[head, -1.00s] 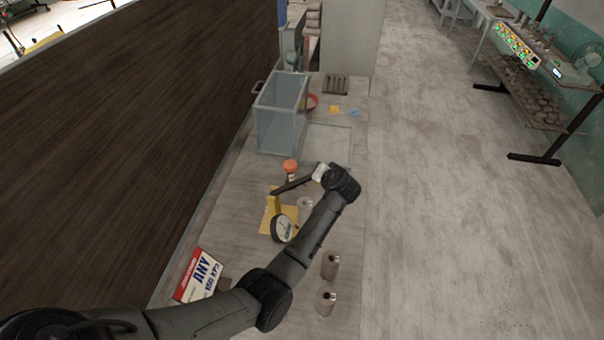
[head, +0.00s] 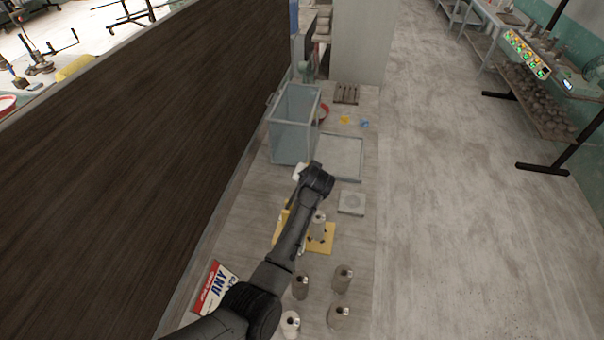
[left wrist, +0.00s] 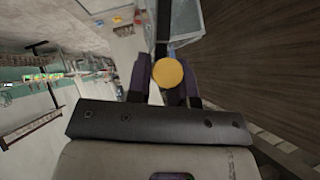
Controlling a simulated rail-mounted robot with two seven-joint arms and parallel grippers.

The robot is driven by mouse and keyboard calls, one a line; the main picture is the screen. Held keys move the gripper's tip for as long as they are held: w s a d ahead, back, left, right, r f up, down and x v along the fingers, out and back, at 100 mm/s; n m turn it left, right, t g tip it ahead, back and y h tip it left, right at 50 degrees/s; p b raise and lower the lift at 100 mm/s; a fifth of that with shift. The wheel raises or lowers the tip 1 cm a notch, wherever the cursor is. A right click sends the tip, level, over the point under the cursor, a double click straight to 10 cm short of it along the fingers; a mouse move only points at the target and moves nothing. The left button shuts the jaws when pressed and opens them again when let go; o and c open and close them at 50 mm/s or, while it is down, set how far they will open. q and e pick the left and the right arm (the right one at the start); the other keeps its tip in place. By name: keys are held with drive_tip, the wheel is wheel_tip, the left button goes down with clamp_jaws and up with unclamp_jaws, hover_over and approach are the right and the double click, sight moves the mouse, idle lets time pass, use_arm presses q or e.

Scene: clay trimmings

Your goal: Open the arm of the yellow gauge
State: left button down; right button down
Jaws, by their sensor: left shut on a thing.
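The yellow gauge (head: 326,243) stands on the bench, with its yellow plate showing on both sides of my left arm. Its dial is hidden behind the arm in the head view. A metal cylinder (head: 319,221) stands at the plate. In the left wrist view my left gripper (left wrist: 167,80) is shut on a round orange-yellow knob (left wrist: 168,73). A dark bar (left wrist: 162,30) runs beyond the knob. In the head view my wrist hides the fingers and knob. My right gripper is not in view.
A clear-walled box (head: 293,133) and a flat tray (head: 340,155) lie beyond my wrist. A grey square plate (head: 351,203) is right of it. Several metal cylinders (head: 341,279) stand nearer me, beside a printed card (head: 213,288). A tall dark panel (head: 150,150) borders the left.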

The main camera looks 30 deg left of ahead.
use_arm(q)
drive_tip(key=shift+a, duration=0.1)
drive_tip(key=c, duration=1)
unclamp_jaws()
drive_tip(key=shift+b+v, duration=1.1)
drive_tip(key=shift+v, duration=5.85)
drive_tip(key=shift+f, duration=0.1)
